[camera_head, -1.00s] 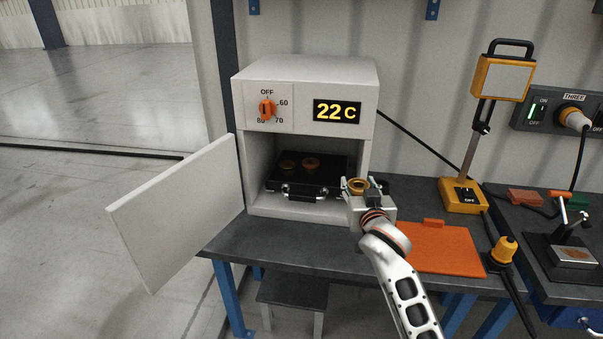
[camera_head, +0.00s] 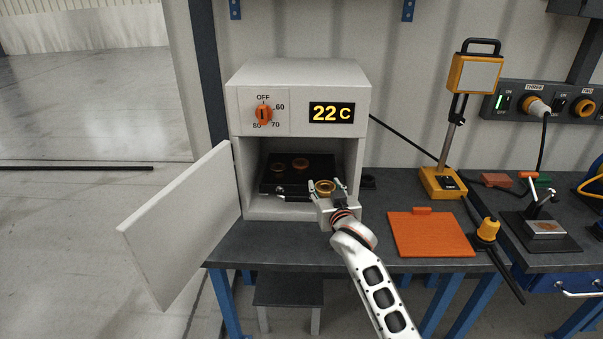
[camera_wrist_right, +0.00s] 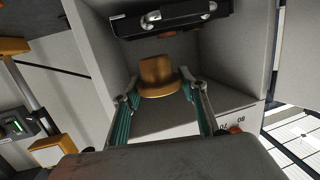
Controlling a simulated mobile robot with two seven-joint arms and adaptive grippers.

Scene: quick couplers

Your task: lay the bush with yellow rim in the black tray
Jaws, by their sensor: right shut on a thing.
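The bush with yellow rim (camera_head: 325,187) is held between the fingers of my right gripper (camera_head: 326,190), at the open front of the white oven. In the right wrist view the bush (camera_wrist_right: 158,75) is a brass-coloured flanged piece between the two green-padded fingers of the right gripper (camera_wrist_right: 161,90). The black tray (camera_head: 318,165) lies inside the oven, with two copper-coloured bushes (camera_head: 300,164) on it. The tray (camera_wrist_right: 165,18) also shows just beyond the bush in the right wrist view. My left gripper is not in view.
The white oven (camera_head: 300,85) has its door (camera_head: 185,228) swung open to the left. An orange board (camera_head: 430,235) lies on the bench to the right, near a yellow lamp stand (camera_head: 440,182).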

